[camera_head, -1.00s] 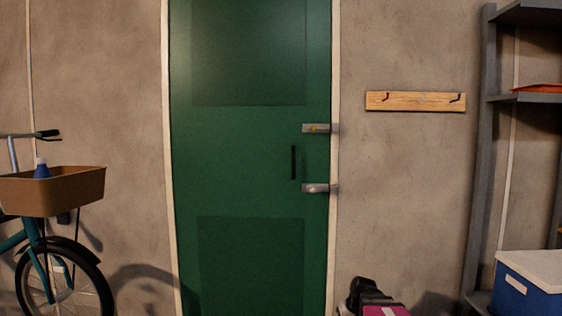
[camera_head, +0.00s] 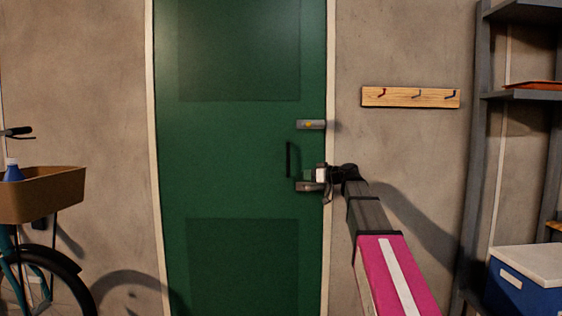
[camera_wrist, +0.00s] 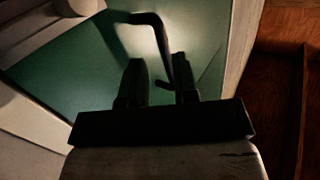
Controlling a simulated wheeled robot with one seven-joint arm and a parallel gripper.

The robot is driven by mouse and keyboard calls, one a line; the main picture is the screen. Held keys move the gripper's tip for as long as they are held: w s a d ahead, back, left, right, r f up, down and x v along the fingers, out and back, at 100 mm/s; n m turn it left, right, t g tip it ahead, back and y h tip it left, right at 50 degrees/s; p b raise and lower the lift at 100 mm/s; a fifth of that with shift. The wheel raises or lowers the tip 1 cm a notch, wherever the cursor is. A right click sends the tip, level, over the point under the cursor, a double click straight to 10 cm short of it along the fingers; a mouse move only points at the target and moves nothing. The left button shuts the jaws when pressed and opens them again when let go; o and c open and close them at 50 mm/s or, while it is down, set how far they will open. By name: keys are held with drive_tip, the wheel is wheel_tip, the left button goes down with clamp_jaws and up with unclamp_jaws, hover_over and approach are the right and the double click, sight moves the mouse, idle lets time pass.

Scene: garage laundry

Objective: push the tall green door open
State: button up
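The tall green door (camera_head: 240,150) fills the middle of the head view and looks shut, flush in its pale frame (camera_head: 328,245). A black vertical pull handle (camera_head: 289,160) is near its right edge, between an upper metal lock plate (camera_head: 311,125) and a lower one (camera_head: 308,187). My gripper (camera_head: 314,177) is at the door's right edge, over the lower plate, right of and slightly below the handle. In the wrist view the two fingers (camera_wrist: 160,72) stand apart, and the dark bent handle (camera_wrist: 152,20) reaches down toward the gap between them. I cannot tell whether they touch it.
A bicycle with a brown basket (camera_head: 45,195) stands left of the door. A wooden hook rail (camera_head: 410,97) hangs on the wall to the right. A grey shelf (camera_head: 480,130) and a blue box with a white lid (camera_head: 525,285) are at the far right.

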sight(285, 159)
wheel_tip(285, 159, up, 5)
drive_tip(key=n+y, duration=0.1)
drive_tip(key=shift+t, duration=0.3)
drive_tip(key=x, duration=1.1)
drive_tip(key=shift+w, duration=0.25)
drive_tip(key=shift+w+r, duration=0.1)
clamp_jaws()
